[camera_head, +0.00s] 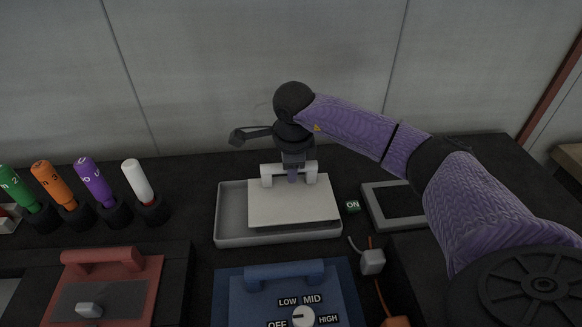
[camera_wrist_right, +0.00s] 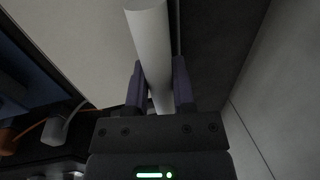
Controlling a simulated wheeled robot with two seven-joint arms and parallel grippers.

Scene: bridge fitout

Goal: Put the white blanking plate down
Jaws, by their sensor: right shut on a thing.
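The white blanking plate (camera_head: 290,207) is a flat pale panel with a white bar handle (camera_head: 266,173) along its far side. It is over the grey tray (camera_head: 224,222), covering the middle and right of it. I cannot tell whether it touches the tray floor. My right gripper (camera_head: 292,176) comes down from above and is shut on the handle. In the right wrist view the white handle (camera_wrist_right: 149,45) runs between the two purple-grey fingers (camera_wrist_right: 158,88). My left gripper is not in view.
A blue panel with a dial (camera_head: 304,316) stands in front of the tray, and a red panel (camera_head: 135,290) is at front left. Several coloured handles (camera_head: 95,182) stand at left. A grey-framed dark panel (camera_head: 396,205), a small green ON tag (camera_head: 352,206) and a cabled grey plug (camera_head: 373,262) are at right.

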